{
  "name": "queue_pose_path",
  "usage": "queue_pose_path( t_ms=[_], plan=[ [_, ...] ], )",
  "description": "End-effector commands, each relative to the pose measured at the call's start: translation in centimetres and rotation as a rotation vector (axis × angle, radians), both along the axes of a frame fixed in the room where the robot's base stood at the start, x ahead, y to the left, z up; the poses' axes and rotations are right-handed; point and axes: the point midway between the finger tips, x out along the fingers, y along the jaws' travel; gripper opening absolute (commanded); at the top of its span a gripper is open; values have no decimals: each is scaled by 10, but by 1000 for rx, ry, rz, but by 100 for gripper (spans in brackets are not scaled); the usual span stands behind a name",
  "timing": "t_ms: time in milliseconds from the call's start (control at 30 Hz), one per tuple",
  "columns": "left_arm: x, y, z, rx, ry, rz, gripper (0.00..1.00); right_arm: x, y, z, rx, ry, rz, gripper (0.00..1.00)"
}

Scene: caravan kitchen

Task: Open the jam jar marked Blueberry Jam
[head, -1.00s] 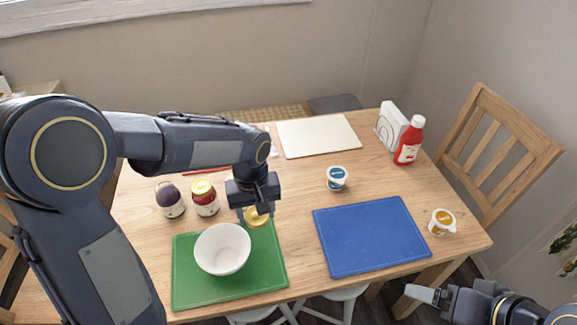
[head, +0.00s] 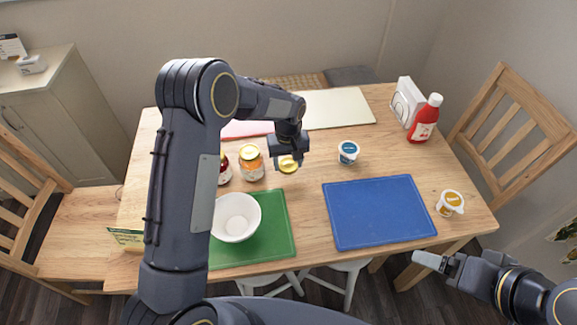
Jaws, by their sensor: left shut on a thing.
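My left gripper (head: 289,155) is shut on a gold lid (head: 289,166), to the right of the jars. The lid appears separate from any jar. An orange jar (head: 251,165) with a gold lid stands on the table to its left. A red jar (head: 225,170) stands beside that one, partly hidden by my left arm. The dark purple jar seen earlier is now hidden behind that arm. No label can be read as Blueberry Jam. My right gripper (head: 432,262) is at the lower right, off the table's front edge; its finger opening is unclear.
A white bowl (head: 237,217) stands on the green board (head: 277,235). A blue board (head: 379,213) lies to the right. Two small tubs (head: 348,152) (head: 449,203), a red bottle (head: 425,118) and a white holder (head: 403,102) stand on the table. A cream board (head: 338,107) lies at the back.

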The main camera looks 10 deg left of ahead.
Motion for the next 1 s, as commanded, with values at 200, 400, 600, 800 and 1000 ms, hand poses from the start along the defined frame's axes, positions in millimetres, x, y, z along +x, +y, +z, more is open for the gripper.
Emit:
queue_pose_path(
  t_ms=[200, 400, 600, 800, 1000],
  plan=[
    [3, 0, -27, 1, 5, 0, 26, 0, 0, 3, 0, 0, 0, 88],
    [4, -1, -36, 0, 0, -1, 26, 0, 0, 3, 0, 0, 0, 88],
    [4, 0, -39, 0, 0, 0, 26, 0, 0, 0, 0, 0, 0, 88],
    [4, 0, -39, 0, 0, 0, 73, 0, 0, 0, 0, 0, 0, 88],
    [4, 0, -38, 0, 0, 0, 75, 0, 0, 0, 0, 0, 0, 88]
  ],
)
